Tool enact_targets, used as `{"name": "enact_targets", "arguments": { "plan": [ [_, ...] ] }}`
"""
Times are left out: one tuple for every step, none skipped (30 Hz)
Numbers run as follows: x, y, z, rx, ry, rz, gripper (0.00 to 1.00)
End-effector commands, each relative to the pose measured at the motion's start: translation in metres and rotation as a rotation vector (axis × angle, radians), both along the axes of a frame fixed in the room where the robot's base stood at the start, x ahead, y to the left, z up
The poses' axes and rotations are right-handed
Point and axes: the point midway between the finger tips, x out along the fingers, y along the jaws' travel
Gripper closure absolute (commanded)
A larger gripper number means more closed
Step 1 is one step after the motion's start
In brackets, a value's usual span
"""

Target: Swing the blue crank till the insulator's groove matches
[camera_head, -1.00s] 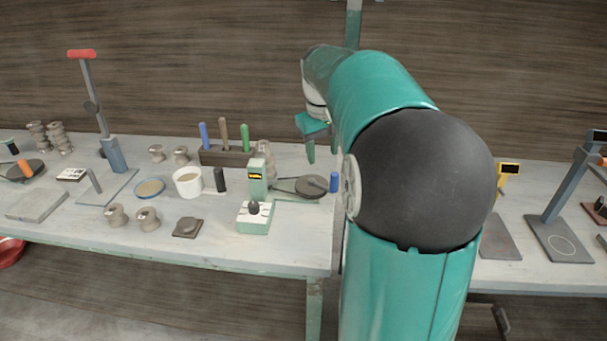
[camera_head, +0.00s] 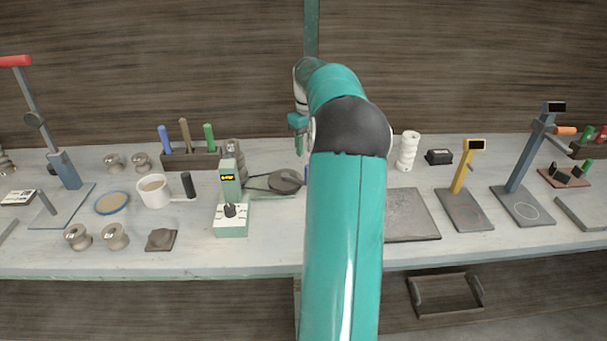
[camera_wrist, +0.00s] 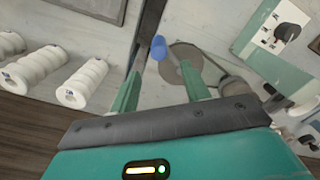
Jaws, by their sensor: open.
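The blue crank handle (camera_wrist: 158,47) stands at the rim of a grey disc (camera_wrist: 185,62) in the wrist view. My gripper (camera_wrist: 160,68) is open, its two green fingers spread, with the handle just beyond the gap between the tips. Nothing is clearly held. In the head view the disc (camera_head: 286,181) sits right of a green machine (camera_head: 231,182) with a small lit display, linked by a belt; only a sliver of the blue handle shows beside my arm.
A dark control knob (camera_head: 230,210) is on the machine's front. A tool block (camera_head: 205,159) and a white mug (camera_head: 155,191) stand to its left. White insulators (camera_wrist: 82,82) line the wrist view's left. A yellow stand (camera_head: 462,170) and a grey slab (camera_head: 411,213) lie right.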

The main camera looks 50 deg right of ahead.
Motion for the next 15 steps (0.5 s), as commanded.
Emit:
{"name": "enact_targets", "arguments": {
  "plan": [
    [-0.002,-0.001,-0.010,0.002,0.003,-0.002,0.53],
    [-0.002,-0.001,-0.016,0.003,0.002,-0.002,0.53],
    [-0.002,-0.001,-0.024,0.003,0.002,-0.002,0.53],
    [-0.002,-0.001,-0.030,0.002,0.001,-0.002,0.53],
    [-0.002,-0.001,-0.036,0.004,0.003,-0.002,0.53],
    [-0.001,-0.001,-0.044,0.003,0.002,-0.001,0.53],
    [-0.001,0.000,-0.050,0.003,0.002,-0.001,0.53],
    [0.000,0.000,-0.056,0.002,0.001,0.000,0.53],
    [0.000,0.000,-0.064,0.003,0.002,0.000,0.53],
    [0.000,0.000,-0.070,0.003,0.002,0.000,0.53],
    [0.001,0.000,-0.076,0.002,0.001,0.000,0.53],
    [0.001,0.000,-0.082,0.002,0.001,0.001,0.53],
    [0.001,0.001,-0.087,0.002,0.001,0.001,0.53],
    [0.002,0.000,-0.092,0.001,0.002,0.002,0.53],
    [0.002,0.001,-0.097,0.001,0.002,0.002,0.53]
  ]
}}
